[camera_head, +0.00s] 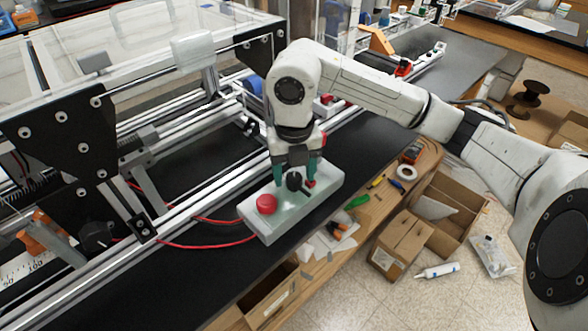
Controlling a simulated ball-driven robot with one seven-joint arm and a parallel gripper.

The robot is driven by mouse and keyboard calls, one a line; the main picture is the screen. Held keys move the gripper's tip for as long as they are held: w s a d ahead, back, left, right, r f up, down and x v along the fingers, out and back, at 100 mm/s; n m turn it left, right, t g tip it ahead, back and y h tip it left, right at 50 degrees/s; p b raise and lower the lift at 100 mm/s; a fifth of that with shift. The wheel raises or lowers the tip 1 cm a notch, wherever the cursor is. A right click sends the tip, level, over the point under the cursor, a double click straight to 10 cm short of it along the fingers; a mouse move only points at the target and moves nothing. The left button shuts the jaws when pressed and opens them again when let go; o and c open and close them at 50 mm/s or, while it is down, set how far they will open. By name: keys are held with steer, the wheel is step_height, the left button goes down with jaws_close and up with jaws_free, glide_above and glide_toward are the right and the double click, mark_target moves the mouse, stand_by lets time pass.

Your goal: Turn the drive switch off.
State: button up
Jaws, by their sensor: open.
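A pale control box (281,223) lies on the black bench top in front of the extrusion frame. A red round button (266,204) sits on its left end. A black knob (294,181), which looks like the drive switch, stands near the middle of the box. A small red part (311,184) shows to its right, partly by the finger. My gripper (296,186) points down over the box, open, with its teal fingers on either side of the black knob. I cannot tell whether the fingers touch it. The switch's setting is too small to read.
The aluminium extrusion frame (150,135) with black plates stands left of and behind the box. A red cable (205,245) runs from the box to the left. Tools and tape (406,172) lie on a wooden shelf below at right, with cardboard boxes (402,245) on the floor.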

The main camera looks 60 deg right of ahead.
steer(key=c, duration=1)
steer(key=shift+c, duration=0.2)
